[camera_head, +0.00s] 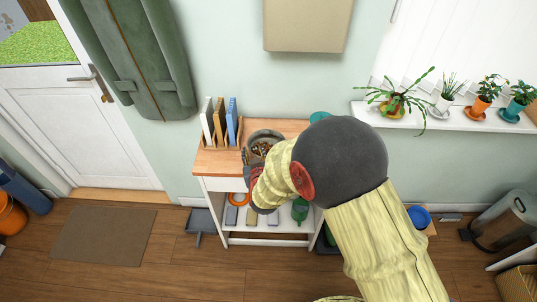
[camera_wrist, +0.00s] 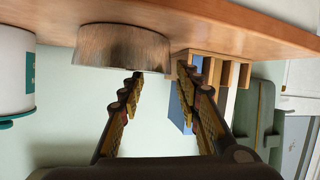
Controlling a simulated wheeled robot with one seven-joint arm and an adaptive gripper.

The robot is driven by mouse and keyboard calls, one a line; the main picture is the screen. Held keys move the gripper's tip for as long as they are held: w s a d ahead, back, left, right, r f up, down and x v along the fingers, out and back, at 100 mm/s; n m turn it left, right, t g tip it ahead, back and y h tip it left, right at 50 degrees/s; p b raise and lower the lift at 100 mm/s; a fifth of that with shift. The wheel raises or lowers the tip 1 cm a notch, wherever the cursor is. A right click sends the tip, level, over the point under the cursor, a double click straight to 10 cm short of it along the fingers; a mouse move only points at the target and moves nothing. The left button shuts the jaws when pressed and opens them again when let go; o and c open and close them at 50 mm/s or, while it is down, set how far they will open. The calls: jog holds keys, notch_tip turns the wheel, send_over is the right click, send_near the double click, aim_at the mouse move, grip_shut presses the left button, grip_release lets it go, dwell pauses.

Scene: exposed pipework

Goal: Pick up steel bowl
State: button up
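The steel bowl (camera_head: 264,134) is round and grey, with brownish contents, on the wooden top of a small white cart. My arm covers its near right side in the head view. In the wrist view, which is turned over, the bowl (camera_wrist: 122,47) is brushed metal and sits just beyond the fingertips. My gripper (camera_wrist: 158,75) is open, its two fingers apart with nothing between them. The left finger in that view points at one end of the bowl, and the right finger points toward the books. In the head view my gripper (camera_head: 247,161) is beside the bowl, partly hidden.
Upright books (camera_head: 220,122) stand left of the bowl; they show close to my right finger in the wrist view (camera_wrist: 205,72). A white and teal container (camera_wrist: 15,72) is on the bowl's other side. The wooden top (camera_head: 212,158) has bare room at its front left.

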aim_at(250, 143)
jog(key=x, duration=0.2)
jog(key=b+x, duration=0.1)
jog(key=x, duration=0.1)
jog(key=b+x, duration=0.1)
jog(key=x, duration=0.1)
jog(key=shift+a+f, duration=0.25)
jog(key=shift+a, duration=0.05)
jog(key=shift+w, duration=0.25)
jog(key=shift+c, duration=0.9)
grip_shut()
